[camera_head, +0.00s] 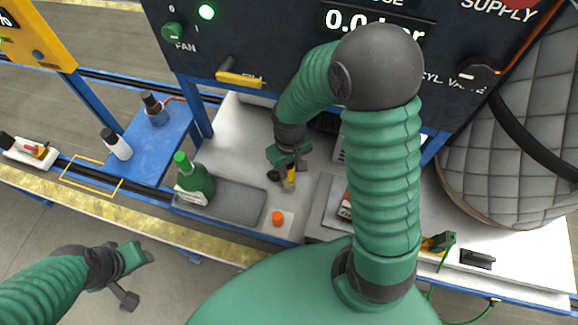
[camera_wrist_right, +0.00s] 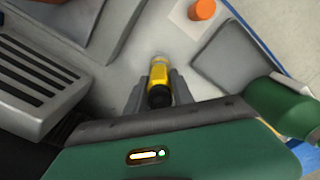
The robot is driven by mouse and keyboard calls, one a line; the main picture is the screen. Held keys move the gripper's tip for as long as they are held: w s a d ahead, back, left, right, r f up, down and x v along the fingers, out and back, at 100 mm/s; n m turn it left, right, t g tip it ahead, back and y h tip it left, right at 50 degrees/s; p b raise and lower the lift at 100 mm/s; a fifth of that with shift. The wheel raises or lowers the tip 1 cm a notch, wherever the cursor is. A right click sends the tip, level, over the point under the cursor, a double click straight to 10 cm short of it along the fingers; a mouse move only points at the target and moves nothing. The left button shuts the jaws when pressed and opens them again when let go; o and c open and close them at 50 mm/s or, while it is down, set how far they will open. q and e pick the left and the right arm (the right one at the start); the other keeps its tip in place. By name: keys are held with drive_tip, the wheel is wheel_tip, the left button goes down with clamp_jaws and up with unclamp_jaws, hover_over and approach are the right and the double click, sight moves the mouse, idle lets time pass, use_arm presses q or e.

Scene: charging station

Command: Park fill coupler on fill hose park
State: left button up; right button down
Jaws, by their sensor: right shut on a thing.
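My right gripper (camera_head: 288,172) is over the white bench top, below the panel. It is shut on a yellow and black coupler (camera_head: 290,180). In the right wrist view the coupler (camera_wrist_right: 159,78) sits between the two grey fingers, its black end nearest the gripper body. I cannot tell whether its far end touches the bench. An orange peg or cap (camera_head: 277,217) stands on a small white plate nearer me; it also shows in the right wrist view (camera_wrist_right: 202,9). No part is clearly identifiable as the fill hose park. My left gripper (camera_head: 128,278) is open and empty, lower left.
A green bottle (camera_head: 194,181) stands beside a grey tray (camera_head: 236,203) on the bench. A dark panel (camera_head: 270,45) with knobs and a yellow handle (camera_head: 240,79) rises behind. A quilted grey tank (camera_head: 520,130) is at right. A green-cabled connector (camera_head: 438,242) lies at the lower right.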

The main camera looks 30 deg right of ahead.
drive_tip(key=shift+f+b, duration=0.5)
drive_tip(key=shift+f, duration=0.25)
drive_tip(key=c, duration=1)
unclamp_jaws()
drive_tip(key=shift+r, duration=0.1)
wheel_tip(320, 180, up, 12)
drive_tip(key=shift+f+p, duration=0.15)
drive_tip(key=shift+p, duration=0.45)
